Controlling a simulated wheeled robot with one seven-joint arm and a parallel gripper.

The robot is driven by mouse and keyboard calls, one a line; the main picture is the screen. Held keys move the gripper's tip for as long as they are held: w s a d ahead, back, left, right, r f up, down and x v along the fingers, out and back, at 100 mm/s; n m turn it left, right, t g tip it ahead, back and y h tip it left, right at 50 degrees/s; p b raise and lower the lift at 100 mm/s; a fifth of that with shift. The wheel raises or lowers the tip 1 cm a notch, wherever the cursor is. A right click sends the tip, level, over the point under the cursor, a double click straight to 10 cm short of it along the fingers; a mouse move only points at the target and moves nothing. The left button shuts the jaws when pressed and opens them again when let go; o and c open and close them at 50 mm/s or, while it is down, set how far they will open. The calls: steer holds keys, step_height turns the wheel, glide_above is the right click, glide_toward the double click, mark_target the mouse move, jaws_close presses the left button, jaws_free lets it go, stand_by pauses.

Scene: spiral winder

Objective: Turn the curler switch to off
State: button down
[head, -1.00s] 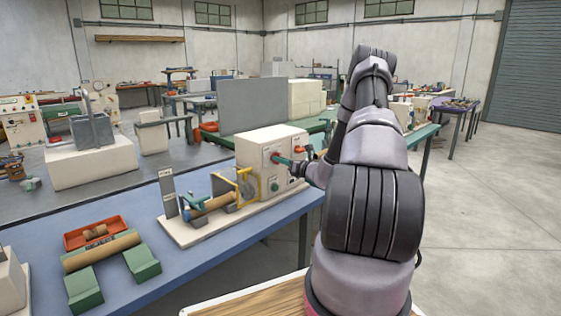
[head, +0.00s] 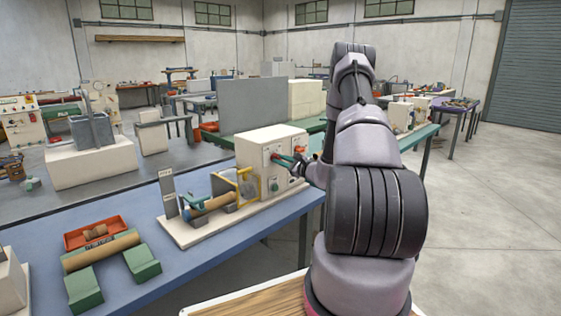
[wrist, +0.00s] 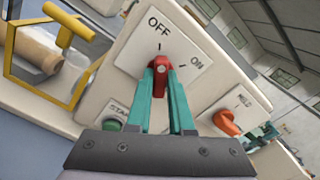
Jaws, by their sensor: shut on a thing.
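The curler switch is a red knob (wrist: 160,68) on a white plate marked OFF and ON, on the front of the cream machine box (head: 256,150). In the wrist view the knob's upper end lines up with the tick under OFF, and the ON mark lies to its right. My gripper (wrist: 161,80) has its two teal fingers on either side of the knob, shut on it. In the head view my gripper (head: 282,160) reaches the box from the right.
A green START button (wrist: 112,125) sits below left of the switch. A yellow guard frame (wrist: 50,50) stands left over a brown tube (wrist: 33,55). The blue bench (head: 130,210) runs along the front.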

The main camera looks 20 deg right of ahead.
steer(key=shift+n, duration=0.6)
steer(key=c, duration=0.8)
jaws_free()
steer(key=shift+s, duration=0.1)
steer(key=v, duration=1)
steer(key=shift+s+d, duration=0.2)
steer(key=shift+s, duration=0.1)
